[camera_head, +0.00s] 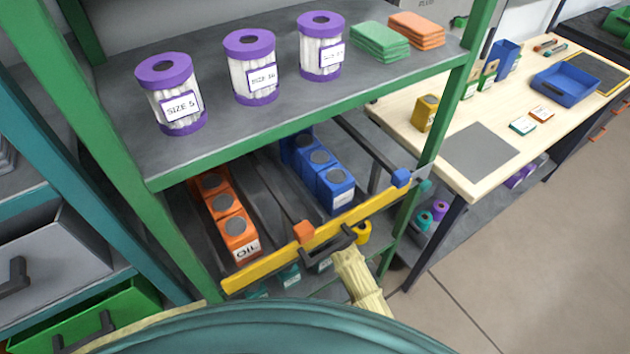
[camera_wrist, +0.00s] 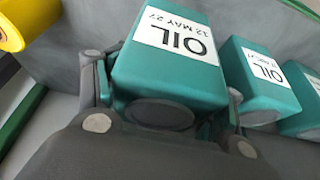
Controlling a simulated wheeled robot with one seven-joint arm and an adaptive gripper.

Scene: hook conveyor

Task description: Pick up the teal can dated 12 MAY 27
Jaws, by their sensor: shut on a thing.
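In the wrist view, a teal can (camera_wrist: 165,75) with a white label reading OIL and 12 MAY 27 sits between the two fingers of my gripper (camera_wrist: 166,98). The fingers are shut on its sides, and its dark round cap faces the camera. A second teal can (camera_wrist: 258,92) stands just right of it; its label reads OIL, with a date too small to read. A third teal can (camera_wrist: 303,117) is cut off at the right edge. In the head view, teal cans (camera_head: 290,275) show partly under the yellow rail; my gripper cannot be made out there.
A yellow rail (camera_head: 275,262) crosses the shelf front above the teal cans. Orange oil cans (camera_head: 238,235) and blue cans (camera_head: 336,188) stand in lanes behind it. A green post (camera_head: 448,110) rises at right. A wooden table (camera_head: 400,105) stands beyond. A yellow thing (camera_wrist: 25,22) is near the wrist camera.

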